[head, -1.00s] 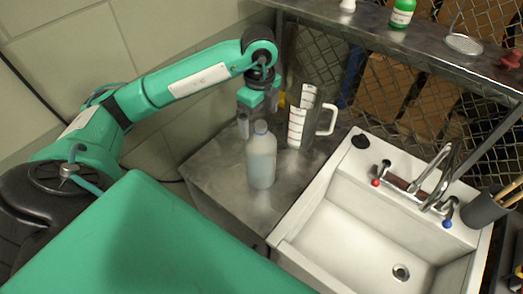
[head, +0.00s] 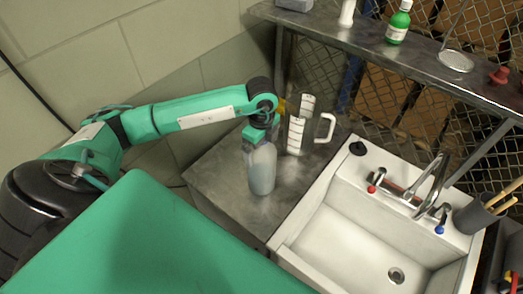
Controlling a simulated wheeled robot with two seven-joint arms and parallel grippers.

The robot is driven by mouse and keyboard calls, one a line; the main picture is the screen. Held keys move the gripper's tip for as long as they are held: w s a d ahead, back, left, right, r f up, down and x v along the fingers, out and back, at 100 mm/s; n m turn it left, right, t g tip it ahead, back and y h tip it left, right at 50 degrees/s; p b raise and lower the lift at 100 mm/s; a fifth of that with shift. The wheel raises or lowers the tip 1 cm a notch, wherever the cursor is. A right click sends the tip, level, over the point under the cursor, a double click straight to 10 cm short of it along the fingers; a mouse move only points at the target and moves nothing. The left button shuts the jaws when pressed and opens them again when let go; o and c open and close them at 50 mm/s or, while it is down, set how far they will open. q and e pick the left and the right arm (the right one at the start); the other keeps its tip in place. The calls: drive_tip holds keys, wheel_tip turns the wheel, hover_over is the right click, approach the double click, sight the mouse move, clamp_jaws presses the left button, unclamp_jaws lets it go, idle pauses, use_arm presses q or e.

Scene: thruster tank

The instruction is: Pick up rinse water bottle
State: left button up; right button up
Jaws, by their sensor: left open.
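The rinse water bottle (head: 262,172) is a translucent, pale blue-grey bottle standing upright on the metal counter (head: 225,172) left of the sink. My left gripper (head: 255,145) is at the bottle's top, pointing down, and is open. The gripper hides the bottle's cap and neck. I cannot tell whether the fingers touch the bottle. My right gripper is not in view.
A clear measuring jug (head: 298,130) with a white handle stands close behind the bottle, to the right. The white sink (head: 330,240) with its tap (head: 432,185) is at the right. A metal shelf (head: 420,55) with a green bottle (head: 398,24) runs above.

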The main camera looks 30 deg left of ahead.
use_arm(q)
drive_tip(key=c, duration=0.9)
drive_tip(key=shift+r, duration=0.1)
drive_tip(key=c, duration=0.8)
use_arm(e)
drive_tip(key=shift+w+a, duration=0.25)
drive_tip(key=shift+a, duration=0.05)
use_arm(q)
drive_tip(key=shift+r, duration=0.1)
drive_tip(key=shift+c, duration=0.2)
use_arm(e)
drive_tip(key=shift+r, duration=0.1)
